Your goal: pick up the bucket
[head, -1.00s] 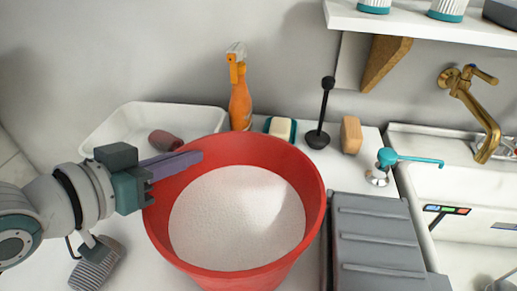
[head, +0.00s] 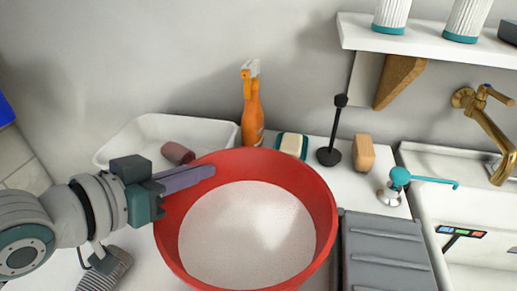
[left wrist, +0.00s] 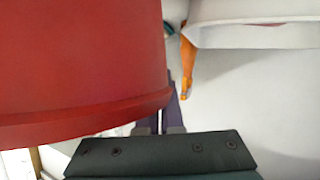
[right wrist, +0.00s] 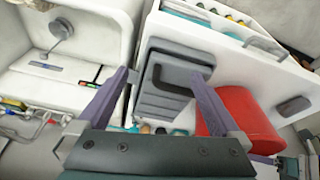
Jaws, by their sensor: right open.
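The red bucket (head: 327,205), filled with white grainy material, stands upright on the white counter. My left gripper (head: 208,172) is at the bucket's left rim, one purple finger showing across the rim's inner side. In the left wrist view, the bucket's red wall (left wrist: 80,60) fills the left side, and the close-set fingers (left wrist: 166,112) meet its rim, partly hidden by it; they look shut on it. My right gripper (right wrist: 165,92) is open and empty, its fingers wide apart; the bucket (right wrist: 245,112) shows beyond its right finger in that view.
A grey ribbed rack (head: 385,250) stands right of the bucket, then the sink (head: 470,220). Behind are a white tray (head: 205,132), an orange spray bottle (head: 252,115), a sponge (head: 292,144), a black plunger (head: 330,155) and a brush (head: 363,153). A shelf (head: 425,43) hangs above.

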